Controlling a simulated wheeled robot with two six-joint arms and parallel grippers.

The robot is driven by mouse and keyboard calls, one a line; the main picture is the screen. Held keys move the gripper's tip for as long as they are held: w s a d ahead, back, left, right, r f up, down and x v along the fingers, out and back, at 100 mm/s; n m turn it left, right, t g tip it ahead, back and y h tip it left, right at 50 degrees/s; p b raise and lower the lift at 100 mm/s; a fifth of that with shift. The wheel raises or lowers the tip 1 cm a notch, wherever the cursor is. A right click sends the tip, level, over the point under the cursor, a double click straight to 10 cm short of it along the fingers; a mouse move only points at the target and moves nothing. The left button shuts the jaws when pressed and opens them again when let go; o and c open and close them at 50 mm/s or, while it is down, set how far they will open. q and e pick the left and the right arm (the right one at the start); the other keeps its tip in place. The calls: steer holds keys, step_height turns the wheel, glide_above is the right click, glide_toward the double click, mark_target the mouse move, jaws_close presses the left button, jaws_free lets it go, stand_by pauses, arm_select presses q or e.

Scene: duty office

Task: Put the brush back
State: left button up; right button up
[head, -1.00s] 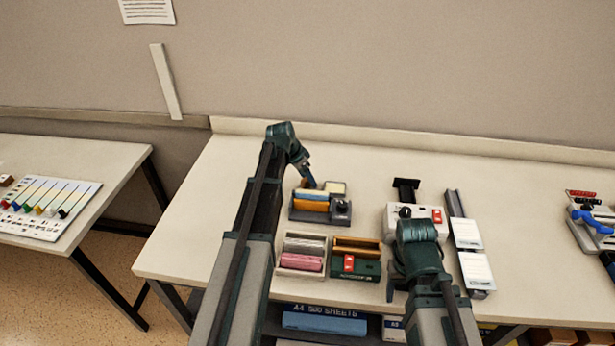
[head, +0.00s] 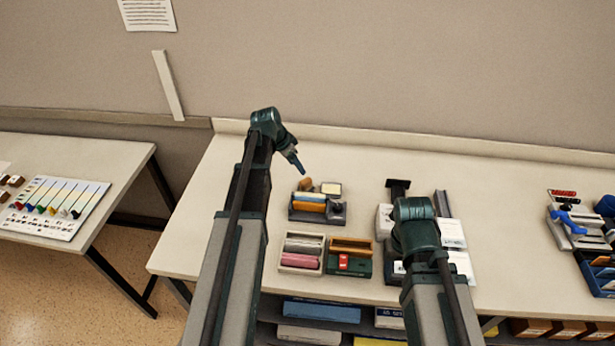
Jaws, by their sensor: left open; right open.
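A small dark desk organizer (head: 334,217) stands on the table, with blue and orange items in its slots. An orange-brown piece (head: 305,184) stands at its back left; it may be the brush, but it is too small to tell. My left gripper (head: 299,165) is above and behind the organizer, apart from that piece and seen edge-on, with nothing visible in it. My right gripper is hidden behind its own wrist (head: 414,222), over the white device (head: 383,222).
A cream tray (head: 301,253) with grey and pink rolls and a green box (head: 362,262) stand in front of the organizer. A blue-handled tool set (head: 572,228) is at the right. The table (head: 215,220) is bare at left.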

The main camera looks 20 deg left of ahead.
arm_select(q)
steer(key=s+d+f+n+g+y, duration=0.1)
steer(key=s+d+n+g+y, duration=0.1)
steer(key=s+d, duration=2.3)
steer(key=shift+d+f+g+y, duration=0.3)
steer(key=shift+g+y, duration=0.6)
steer(key=shift+g, duration=0.3)
arm_select(e)
steer(key=shift+s, duration=0.1)
